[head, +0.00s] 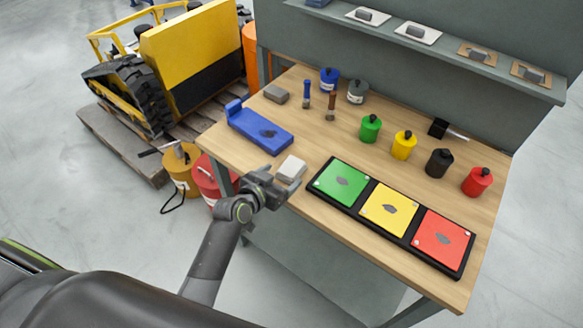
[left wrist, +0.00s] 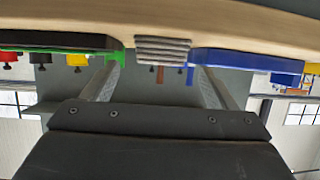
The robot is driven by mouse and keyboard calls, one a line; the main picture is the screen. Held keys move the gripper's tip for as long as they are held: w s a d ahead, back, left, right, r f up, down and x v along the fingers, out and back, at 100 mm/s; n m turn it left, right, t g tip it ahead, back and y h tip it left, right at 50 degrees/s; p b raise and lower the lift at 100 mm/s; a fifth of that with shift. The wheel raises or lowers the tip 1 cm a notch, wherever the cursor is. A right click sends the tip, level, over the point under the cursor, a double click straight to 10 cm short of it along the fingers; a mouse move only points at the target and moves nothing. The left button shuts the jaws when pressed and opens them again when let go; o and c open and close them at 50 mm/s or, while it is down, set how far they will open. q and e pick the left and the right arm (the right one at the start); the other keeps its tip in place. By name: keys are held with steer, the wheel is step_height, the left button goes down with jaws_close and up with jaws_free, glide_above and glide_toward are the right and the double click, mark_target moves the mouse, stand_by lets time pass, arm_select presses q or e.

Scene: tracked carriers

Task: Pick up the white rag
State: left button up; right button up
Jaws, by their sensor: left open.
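The white rag (head: 291,168) is a small folded block near the front edge of the wooden workbench (head: 322,150). It lies between the blue tray and the green panel. My left gripper (head: 280,186) is just in front of the rag at the bench edge, its fingers apart. In the left wrist view, which looks upside down, the rag (left wrist: 162,48) shows as a layered pale block ahead of and between the two open fingers (left wrist: 157,82). Nothing is between the fingers. My right gripper is not in view.
A blue tray (head: 259,128) lies left of the rag. A black holder with green (head: 341,183), yellow (head: 388,208) and red panels (head: 440,238) lies right. A grey block (head: 276,94) and several coloured canisters stand behind. Red (head: 207,178) and orange cans (head: 181,170) stand on the floor.

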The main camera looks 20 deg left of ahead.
mark_target(288, 170)
arm_select(q)
steer(key=shift+p+x, duration=0.55)
steer(key=shift+x, duration=2.5)
steer(key=shift+r, duration=0.1)
steer(key=shift+c, duration=0.3)
steer(key=c, duration=1)
